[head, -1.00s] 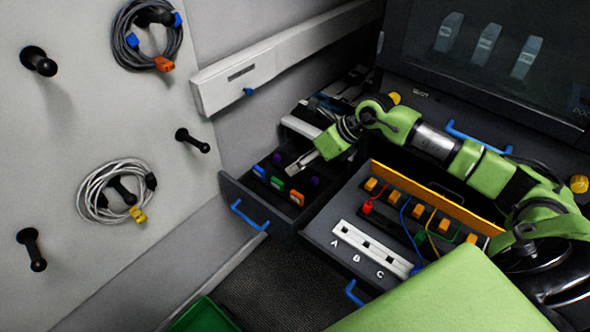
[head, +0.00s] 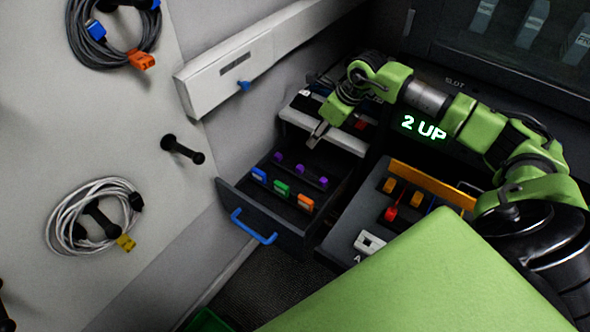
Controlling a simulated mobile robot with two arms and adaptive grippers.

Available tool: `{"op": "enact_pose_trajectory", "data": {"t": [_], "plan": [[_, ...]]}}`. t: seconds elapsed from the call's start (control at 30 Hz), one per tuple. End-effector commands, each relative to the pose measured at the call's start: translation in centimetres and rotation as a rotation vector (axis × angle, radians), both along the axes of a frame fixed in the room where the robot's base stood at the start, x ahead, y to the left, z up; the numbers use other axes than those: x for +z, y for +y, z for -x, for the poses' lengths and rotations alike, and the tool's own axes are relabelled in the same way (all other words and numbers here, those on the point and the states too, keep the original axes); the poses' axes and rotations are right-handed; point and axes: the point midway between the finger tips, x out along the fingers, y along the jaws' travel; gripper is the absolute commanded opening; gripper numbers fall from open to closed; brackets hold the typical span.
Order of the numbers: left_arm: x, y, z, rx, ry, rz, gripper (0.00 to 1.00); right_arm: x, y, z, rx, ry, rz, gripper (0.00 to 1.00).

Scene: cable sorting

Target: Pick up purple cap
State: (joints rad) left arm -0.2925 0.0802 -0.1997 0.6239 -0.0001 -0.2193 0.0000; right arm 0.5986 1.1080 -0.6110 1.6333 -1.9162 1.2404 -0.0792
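Three purple caps stand in a back row inside the open dark drawer (head: 231,190): a left one (head: 278,157), a middle one (head: 300,169) and a right one (head: 323,183). My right gripper (head: 315,140) is above the back of the drawer, beyond the purple caps and apart from them in the picture. Its fingers are small and seen edge-on, so I cannot tell if they are open or shut. No cap shows between them. My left gripper is not in view.
In front of the purple caps sit a blue (head: 259,174), a green (head: 281,188) and an orange cap (head: 305,203). A second drawer (head: 340,235) with connectors is to the right. A lit sign (head: 424,127) reads "2 UP". Cable coils hang on the left wall.

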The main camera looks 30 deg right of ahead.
Motion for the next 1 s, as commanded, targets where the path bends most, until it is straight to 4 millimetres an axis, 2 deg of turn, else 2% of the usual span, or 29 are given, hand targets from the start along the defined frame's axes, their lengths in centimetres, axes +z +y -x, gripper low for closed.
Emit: {"op": "enact_pose_trajectory", "data": {"t": [0.03,0.23,0.4,0.57,0.8,1.0], "plan": [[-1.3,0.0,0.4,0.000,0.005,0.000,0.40,-1.2,0.0,0.0,0.000,0.000,0.000,0.36],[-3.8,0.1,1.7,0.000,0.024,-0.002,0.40,-3.7,0.0,0.0,0.000,0.000,0.000,0.36],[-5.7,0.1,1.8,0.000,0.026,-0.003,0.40,-5.5,0.0,0.0,0.000,-0.001,0.000,0.36],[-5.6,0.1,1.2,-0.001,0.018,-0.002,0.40,-6.4,0.2,-0.3,-0.001,0.001,-0.003,0.36],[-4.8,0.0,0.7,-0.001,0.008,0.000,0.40,-10.6,1.0,-1.8,-0.001,0.003,-0.005,0.36],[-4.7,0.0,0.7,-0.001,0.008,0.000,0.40,-13.0,1.3,-2.9,-0.001,0.000,-0.003,0.36]]}}
